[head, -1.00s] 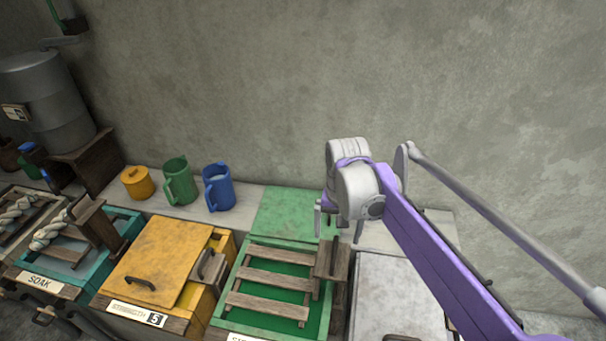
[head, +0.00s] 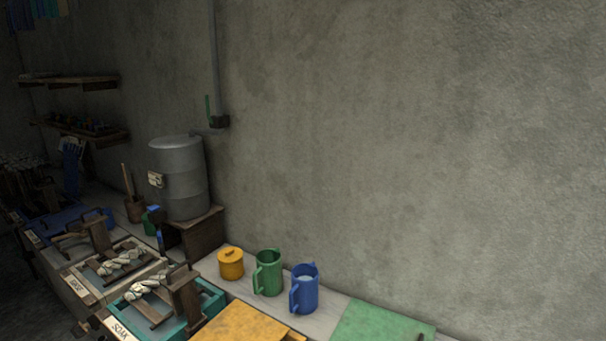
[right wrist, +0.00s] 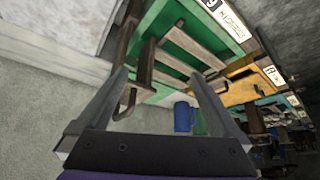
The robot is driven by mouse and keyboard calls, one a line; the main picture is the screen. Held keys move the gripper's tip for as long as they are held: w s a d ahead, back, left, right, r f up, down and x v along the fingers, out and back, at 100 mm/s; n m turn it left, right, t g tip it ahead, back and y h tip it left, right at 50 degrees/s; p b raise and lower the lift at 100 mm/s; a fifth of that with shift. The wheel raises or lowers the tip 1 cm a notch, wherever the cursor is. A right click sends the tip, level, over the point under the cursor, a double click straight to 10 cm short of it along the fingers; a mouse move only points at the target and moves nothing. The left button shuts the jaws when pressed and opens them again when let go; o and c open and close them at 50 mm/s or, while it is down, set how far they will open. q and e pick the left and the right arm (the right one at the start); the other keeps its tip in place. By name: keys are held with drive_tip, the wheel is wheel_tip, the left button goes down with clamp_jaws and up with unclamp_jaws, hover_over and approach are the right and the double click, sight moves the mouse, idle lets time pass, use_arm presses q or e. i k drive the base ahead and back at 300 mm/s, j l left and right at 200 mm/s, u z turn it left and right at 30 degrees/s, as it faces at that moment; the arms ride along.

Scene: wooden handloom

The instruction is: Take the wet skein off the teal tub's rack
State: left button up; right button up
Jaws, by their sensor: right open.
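The teal tub (head: 205,303), labelled SOAK, stands at the lower left of the head view. A pale twisted skein (head: 150,287) lies across its wooden rack (head: 160,312). A similar skein (head: 122,262) lies on the pale tub to its left. My right gripper (right wrist: 160,92) shows in the right wrist view, its two fingers apart with nothing between them. Beyond it is the green tub (right wrist: 158,35) with its slatted rack, well away from the teal tub. Neither gripper shows in the head view.
A yellow-lidded tub (head: 240,325) stands right of the teal tub. Behind are a yellow pot (head: 231,263), a green jug (head: 268,273) and a blue jug (head: 304,290). A metal drum (head: 180,178) stands on a wooden block (head: 203,232) behind the teal tub.

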sight(145, 287)
drive_tip(key=i+j, duration=0.1)
drive_tip(key=j, duration=0.35)
drive_tip(key=i+j+u, duration=0.15)
drive_tip(key=j, duration=0.75)
drive_tip(key=i+j+u, duration=0.1)
drive_tip(key=j, duration=0.35)
drive_tip(key=i+j, duration=0.25)
drive_tip(key=j, duration=0.15)
drive_tip(key=i+j+u, duration=0.15)
drive_tip(key=j, duration=0.3)
drive_tip(key=i+j, duration=0.15)
drive_tip(key=j, duration=0.25)
drive_tip(key=i+j+u, duration=0.1)
drive_tip(key=j, duration=0.3)
drive_tip(key=i+u, duration=0.1)
drive_tip(key=i, duration=0.5)
